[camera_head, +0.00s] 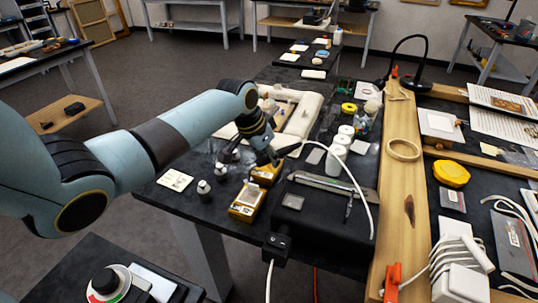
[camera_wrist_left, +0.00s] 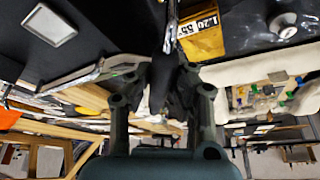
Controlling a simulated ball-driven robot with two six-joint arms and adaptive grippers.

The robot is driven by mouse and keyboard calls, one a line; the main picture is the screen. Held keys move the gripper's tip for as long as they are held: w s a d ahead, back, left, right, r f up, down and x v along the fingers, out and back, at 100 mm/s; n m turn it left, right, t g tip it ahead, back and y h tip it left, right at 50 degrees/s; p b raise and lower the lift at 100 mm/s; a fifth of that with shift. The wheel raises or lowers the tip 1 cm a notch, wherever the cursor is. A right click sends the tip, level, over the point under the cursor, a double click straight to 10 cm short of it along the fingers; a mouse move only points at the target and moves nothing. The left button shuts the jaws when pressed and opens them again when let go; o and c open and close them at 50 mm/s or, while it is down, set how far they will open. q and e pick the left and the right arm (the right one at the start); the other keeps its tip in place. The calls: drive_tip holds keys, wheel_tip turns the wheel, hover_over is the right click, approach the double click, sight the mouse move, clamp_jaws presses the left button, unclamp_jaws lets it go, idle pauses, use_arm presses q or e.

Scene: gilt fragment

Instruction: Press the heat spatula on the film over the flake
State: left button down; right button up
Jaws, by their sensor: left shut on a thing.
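My left gripper (camera_head: 268,156) reaches in over the dark workbench and is shut on the heat spatula (camera_head: 287,151), which is mostly hidden by the fingers. A white cable runs from it to the right. In the left wrist view my left gripper (camera_wrist_left: 165,85) shows its fingers close together around a dark, slim part. The film and the flake are too small to make out. My right gripper is out of view.
Yellow boxes (camera_head: 247,203) stand below the gripper, beside small bottles (camera_head: 204,188). A black unit (camera_head: 318,222) with a metal tray stands to the right. White jars (camera_head: 336,160) and a long wooden beam (camera_head: 408,200) are farther right. The workbench is crowded.

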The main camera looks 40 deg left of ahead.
use_arm(q)
drive_tip(key=shift+f+b, duration=1.8)
drive_tip(key=shift+f, duration=0.9)
drive_tip(key=shift+p, duration=0.35)
drive_tip(key=shift+f, duration=0.25)
idle(4.3)
